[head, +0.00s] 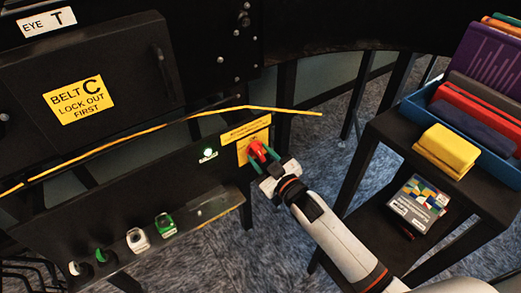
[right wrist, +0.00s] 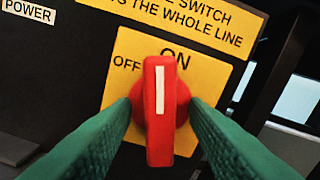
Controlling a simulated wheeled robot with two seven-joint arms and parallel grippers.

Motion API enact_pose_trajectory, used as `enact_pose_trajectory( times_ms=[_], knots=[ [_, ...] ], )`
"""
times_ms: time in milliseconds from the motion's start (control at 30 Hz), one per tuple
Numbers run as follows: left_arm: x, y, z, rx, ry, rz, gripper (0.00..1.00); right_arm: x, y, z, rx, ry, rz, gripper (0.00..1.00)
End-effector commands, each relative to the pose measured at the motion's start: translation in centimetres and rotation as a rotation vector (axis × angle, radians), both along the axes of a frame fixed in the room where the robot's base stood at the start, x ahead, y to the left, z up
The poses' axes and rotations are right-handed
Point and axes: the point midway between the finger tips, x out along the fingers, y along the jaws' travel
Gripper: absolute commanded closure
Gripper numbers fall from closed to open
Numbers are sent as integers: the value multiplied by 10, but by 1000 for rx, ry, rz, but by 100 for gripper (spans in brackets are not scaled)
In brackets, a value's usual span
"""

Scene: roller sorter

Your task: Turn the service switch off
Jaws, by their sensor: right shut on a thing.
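The service switch is a red rotary handle (head: 257,150) on a yellow plate at the right end of the black panel. In the right wrist view the red handle (right wrist: 160,112) stands upright, its white line pointing up at ON; OFF is printed to its upper left. My right gripper (head: 261,160) reaches the switch from the lower right. Its green fingers (right wrist: 160,115) are shut on the handle, one on each side. The yellow plate (right wrist: 118,92) is partly hidden behind handle and fingers. My left gripper is not in view.
A lit green-white lamp (head: 208,153) sits left of the switch. A yellow cord (head: 150,130) crosses above the panel. A black stand with a blue bin (head: 412,112) and a yellow block (head: 446,148) is at right.

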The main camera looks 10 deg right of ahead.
Motion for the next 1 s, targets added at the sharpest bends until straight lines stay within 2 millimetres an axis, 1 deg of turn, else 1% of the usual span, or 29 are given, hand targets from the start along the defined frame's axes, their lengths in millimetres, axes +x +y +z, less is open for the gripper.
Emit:
enact_pose_trajectory(
  times_ms=[33, 367, 567, 667, 767, 900, 1000],
  knots=[
    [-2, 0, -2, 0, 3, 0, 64, 6, 0, 11, -14, -28, -2, 100],
    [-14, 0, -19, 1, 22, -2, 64, 6, 1, 11, -197, -94, -4, 100],
    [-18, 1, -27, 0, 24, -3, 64, 6, 1, 11, -346, -146, -5, 100],
    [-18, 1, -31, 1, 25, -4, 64, 6, 1, 11, -449, -184, -5, 100],
    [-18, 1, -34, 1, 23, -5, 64, 6, 1, 11, -628, -249, -7, 100],
    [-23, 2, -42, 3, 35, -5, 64, 6, 1, 10, -979, -375, -10, 100],
    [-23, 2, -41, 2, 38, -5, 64, 6, 2, 10, -1174, -445, -13, 100]
  ],
)
